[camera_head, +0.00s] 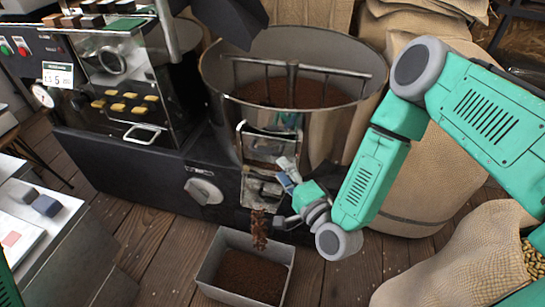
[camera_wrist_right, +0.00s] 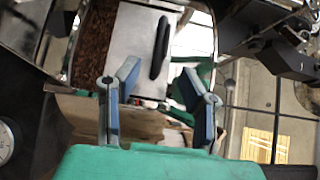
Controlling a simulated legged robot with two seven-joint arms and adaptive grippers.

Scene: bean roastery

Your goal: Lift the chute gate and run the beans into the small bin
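The metal chute (camera_head: 262,147) with its gate sits on the front of the round drum (camera_head: 215,75), which holds brown beans (camera_head: 300,93). A stream of beans (camera_head: 259,230) falls from the chute mouth into the small grey bin (camera_head: 212,276) on the floor. Beans cover the bin's bottom. My right gripper (camera_head: 285,171) is beside the chute on its right. In the wrist view its two fingers (camera_wrist_right: 160,80) stand apart with nothing clearly between them. A pale metal plate with a black handle (camera_wrist_right: 160,47) shows just beyond the fingertips. My left gripper is out of view.
The dark roaster body with a grey knob (camera_head: 203,191) stands left of the chute. Burlap sacks (camera_head: 425,180) stand behind and right of my right arm. An open sack (camera_head: 455,270) of pale beans is at lower right. Wooden floor is clear around the bin.

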